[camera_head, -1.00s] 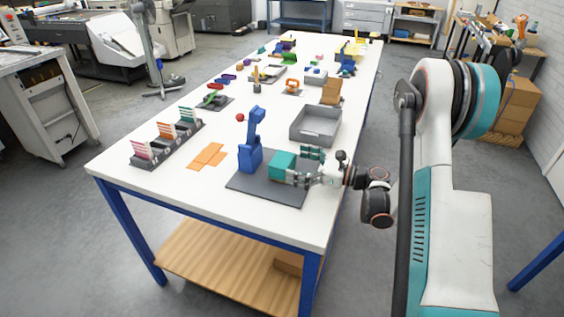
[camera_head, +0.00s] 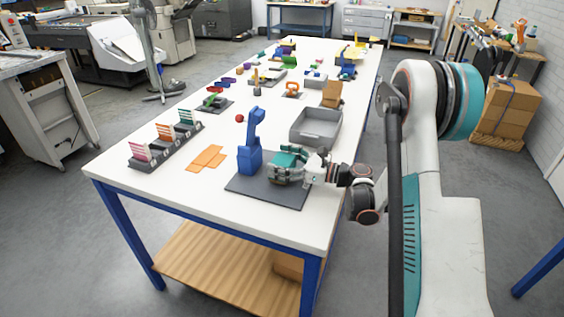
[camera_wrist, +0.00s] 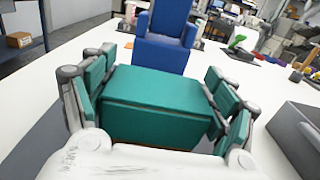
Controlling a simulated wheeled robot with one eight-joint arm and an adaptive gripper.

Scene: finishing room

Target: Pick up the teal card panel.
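The teal card panel (camera_head: 287,158) appears as a box-shaped teal piece on the dark mat (camera_head: 262,193), just right of a blue stand (camera_head: 249,158). In the wrist view, the teal piece (camera_wrist: 158,100) fills the space between my fingers, with its top and near faces showing. The blue stand (camera_wrist: 163,40) rises behind it. My gripper (camera_head: 284,165) reaches in from the right, with fingers on both sides of the piece. In the wrist view my gripper (camera_wrist: 160,75) looks open around it. Whether the pads touch its sides is hard to tell.
A grey tray (camera_head: 318,137) stands behind my gripper; it also shows at right in the wrist view (camera_wrist: 285,115). Orange flat pieces (camera_head: 206,158) and a card rack (camera_head: 165,148) lie left on the white table (camera_head: 215,215). A red ball (camera_head: 239,118) is behind the stand.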

